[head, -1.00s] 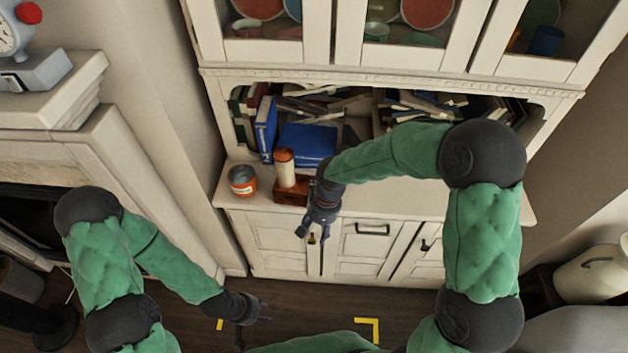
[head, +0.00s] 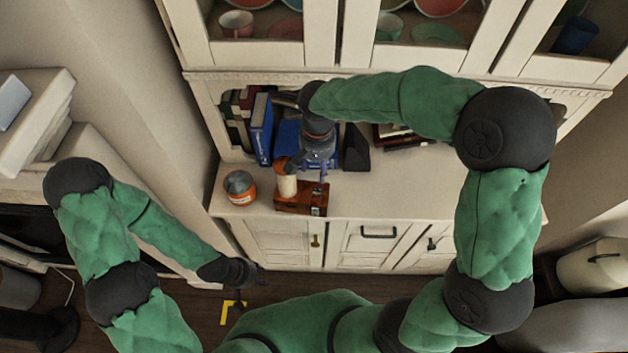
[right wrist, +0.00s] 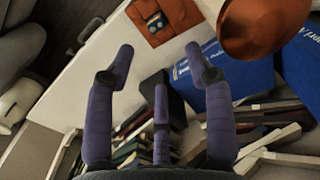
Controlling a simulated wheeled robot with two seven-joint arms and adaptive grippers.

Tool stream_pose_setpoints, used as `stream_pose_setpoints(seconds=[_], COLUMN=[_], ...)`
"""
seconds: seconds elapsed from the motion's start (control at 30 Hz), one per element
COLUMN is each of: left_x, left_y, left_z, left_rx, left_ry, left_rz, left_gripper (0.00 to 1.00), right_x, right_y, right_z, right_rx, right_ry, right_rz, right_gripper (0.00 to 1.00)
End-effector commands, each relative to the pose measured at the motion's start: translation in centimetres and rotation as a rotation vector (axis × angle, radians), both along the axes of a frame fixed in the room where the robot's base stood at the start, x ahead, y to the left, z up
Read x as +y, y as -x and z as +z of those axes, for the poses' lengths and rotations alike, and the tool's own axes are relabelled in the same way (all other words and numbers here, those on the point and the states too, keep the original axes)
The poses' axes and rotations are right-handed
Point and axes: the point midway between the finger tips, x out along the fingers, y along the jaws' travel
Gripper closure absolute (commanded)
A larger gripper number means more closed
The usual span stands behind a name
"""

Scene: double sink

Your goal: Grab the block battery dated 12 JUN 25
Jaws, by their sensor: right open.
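No date lettering is readable in any view, so I cannot tell which thing is the block battery dated 12 JUN 25. A reddish-brown box (head: 314,199) lies on the cabinet's counter, with a small dark marked patch on its face in the right wrist view (right wrist: 155,22). An orange-and-white cylinder (head: 287,184) stands at its left side. My right gripper (head: 310,168) is open and empty above and behind the box; its spread fingers show in the right wrist view (right wrist: 159,50). My left gripper (head: 250,285) is low at the left, away from the counter; its finger opening is unclear.
An orange-and-grey jar (head: 240,188) stands left of the box. Behind are blue books (head: 262,130), a dark wedge-shaped block (head: 355,148) and heaped books (right wrist: 240,130). The counter's right part (head: 430,185) is clear. Glass-fronted shelves with crockery rise above.

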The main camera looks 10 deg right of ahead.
Motion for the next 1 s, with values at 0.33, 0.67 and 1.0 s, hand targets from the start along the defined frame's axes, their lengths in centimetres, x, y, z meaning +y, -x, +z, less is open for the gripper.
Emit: stream_pose_setpoints(seconds=[0.33, 0.67, 1.0], left_x=[0.0, 0.0, 0.0], left_y=[0.1, 0.1, 0.1], left_z=[-1.2, -1.8, -3.1], left_rx=[0.002, 0.001, 0.001], left_ry=[0.0, 0.0, 0.0], left_rz=[-0.001, 0.0, 0.0], left_gripper=[0.6, 0.6, 0.6], right_x=[0.0, 0.0, 0.1], right_y=[0.1, 0.4, 0.7], right_z=[-4.8, -6.8, -10.7], right_rx=[0.004, 0.004, 0.003], right_ry=[0.001, 0.0, -0.001], right_rz=[0.001, 0.001, 0.001], right_gripper=[0.47, 0.47, 0.47])
